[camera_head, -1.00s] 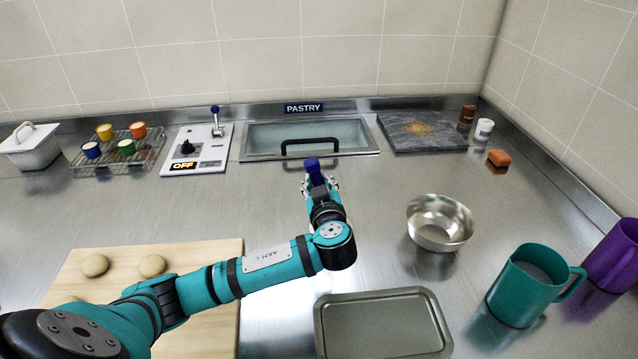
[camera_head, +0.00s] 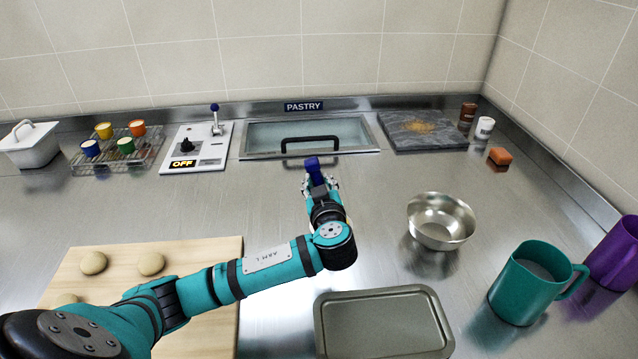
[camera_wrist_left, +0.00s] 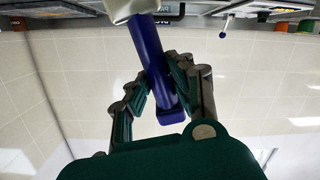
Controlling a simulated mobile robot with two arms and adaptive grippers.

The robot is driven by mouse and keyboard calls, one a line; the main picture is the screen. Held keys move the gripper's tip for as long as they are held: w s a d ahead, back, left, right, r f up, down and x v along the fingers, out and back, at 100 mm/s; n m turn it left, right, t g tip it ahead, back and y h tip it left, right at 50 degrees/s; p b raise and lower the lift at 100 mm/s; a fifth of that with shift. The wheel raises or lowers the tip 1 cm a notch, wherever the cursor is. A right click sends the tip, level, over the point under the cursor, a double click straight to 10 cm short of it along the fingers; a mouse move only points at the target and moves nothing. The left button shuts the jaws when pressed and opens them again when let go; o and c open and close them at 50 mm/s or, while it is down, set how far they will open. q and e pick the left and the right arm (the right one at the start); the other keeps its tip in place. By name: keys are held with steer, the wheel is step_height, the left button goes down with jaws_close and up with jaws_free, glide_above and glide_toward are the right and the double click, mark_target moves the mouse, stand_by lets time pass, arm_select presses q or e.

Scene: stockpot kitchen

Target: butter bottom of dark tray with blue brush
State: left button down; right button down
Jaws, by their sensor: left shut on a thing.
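The dark tray (camera_head: 384,322) lies flat on the steel counter at the front, right of the wooden board, with its near edge cut off by the frame. The left gripper (camera_head: 319,183) is shut on the blue brush (camera_head: 312,165), held over the middle of the counter, beyond the tray and apart from it. In the left wrist view the brush's blue handle (camera_wrist_left: 150,60) runs between the fingers of the left gripper (camera_wrist_left: 160,85), and a pale part shows at the picture's top edge. The right gripper is out of view.
A steel bowl (camera_head: 441,221) and a teal jug (camera_head: 530,284) stand right of the tray, with a purple jug (camera_head: 612,255) beyond. A wooden board (camera_head: 205,262) with dough balls (camera_head: 151,264) lies left. A marble slab (camera_head: 421,131) and a glass-lidded well (camera_head: 262,138) are at the back.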

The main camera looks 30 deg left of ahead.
mark_target(319, 170)
arm_select(q)
steer(key=shift+r+p, duration=1.95)
steer(key=shift+r, duration=1.55)
steer(key=s+d+f+m+t+h, duration=0.2)
steer(key=s+d+m+t+h, duration=0.1)
steer(key=s+d+m+h, duration=0.4)
steer(key=s+d+h, duration=0.3)
steer(key=s+d, duration=0.3)
steer(key=s, duration=0.1)
steer(key=shift+d+f+m, duration=0.2)
steer(key=shift+m, duration=0.1)
